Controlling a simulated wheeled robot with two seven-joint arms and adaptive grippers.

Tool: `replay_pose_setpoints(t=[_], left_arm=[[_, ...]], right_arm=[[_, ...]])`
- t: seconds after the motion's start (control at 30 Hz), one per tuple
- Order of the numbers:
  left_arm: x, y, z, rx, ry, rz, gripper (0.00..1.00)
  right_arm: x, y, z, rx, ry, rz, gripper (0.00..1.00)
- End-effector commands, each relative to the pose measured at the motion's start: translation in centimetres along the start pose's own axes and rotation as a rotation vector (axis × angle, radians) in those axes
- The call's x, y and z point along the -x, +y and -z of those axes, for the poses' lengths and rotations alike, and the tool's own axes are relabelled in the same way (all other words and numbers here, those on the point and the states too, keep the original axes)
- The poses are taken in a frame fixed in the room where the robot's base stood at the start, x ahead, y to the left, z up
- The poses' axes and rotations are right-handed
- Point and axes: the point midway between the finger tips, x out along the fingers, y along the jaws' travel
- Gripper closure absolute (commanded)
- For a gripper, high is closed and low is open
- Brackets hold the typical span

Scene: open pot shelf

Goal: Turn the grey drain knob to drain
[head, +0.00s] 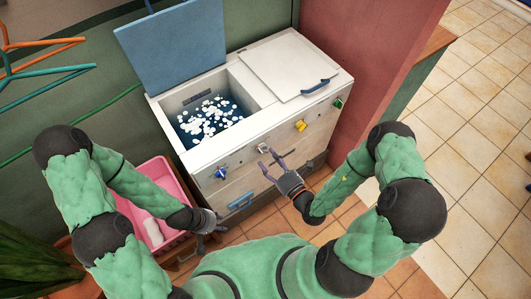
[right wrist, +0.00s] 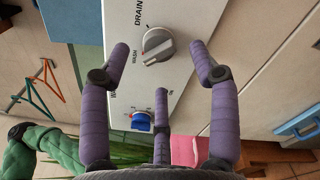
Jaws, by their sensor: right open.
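The grey drain knob (head: 263,148) is on the front panel of the white twin-tub washer (head: 290,122). In the right wrist view the round grey knob (right wrist: 158,46) has a raised bar lying slanted, its lower-left end towards the WASH side. The word DRAIN is printed at its upper left. My right gripper (head: 275,167) is open and empty, just in front of the knob. In the right wrist view its purple fingers (right wrist: 158,52) frame the knob from either side, without visible contact. My left gripper (head: 212,227) hangs low beside the pink basket; its fingers are unclear.
A blue knob (head: 221,172), a yellow knob (head: 300,125) and a green knob (head: 338,103) share the panel. The blue lid (head: 172,45) stands open over a tub of foamy water. A pink basket (head: 130,205) with a white item stands at left. A red wall (head: 365,60) is at right.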

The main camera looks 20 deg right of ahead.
Motion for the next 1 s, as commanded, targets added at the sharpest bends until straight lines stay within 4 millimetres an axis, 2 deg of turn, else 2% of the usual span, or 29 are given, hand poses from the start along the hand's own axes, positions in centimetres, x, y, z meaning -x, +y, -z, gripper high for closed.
replay_pose_setpoints(t=[0.3, 0.73, 0.77, 0.93, 1.0], left_arm=[[-0.8, -0.3, 0.0, 0.0, 0.0, 0.0, 0.6], [-0.9, -0.3, 0.0, 0.0, 0.0, 0.0, 0.6], [-0.9, -0.3, 0.0, 0.0, 0.0, 0.0, 0.6], [-0.9, -0.3, 0.0, 0.0, 0.0, 0.0, 0.6], [-0.9, -0.3, 0.0, 0.0, 0.0, 0.0, 0.6]], right_arm=[[-3.1, 0.0, 0.1, 0.001, 0.001, -0.002, 0.38], [-3.7, 0.1, 0.0, -0.001, 0.0, 0.0, 0.38], [-3.7, 0.1, 0.0, -0.001, 0.0, 0.0, 0.44], [-3.7, 0.1, 0.0, -0.001, 0.0, 0.0, 0.92], [-3.7, 0.1, 0.0, -0.001, 0.001, 0.0, 0.95]])
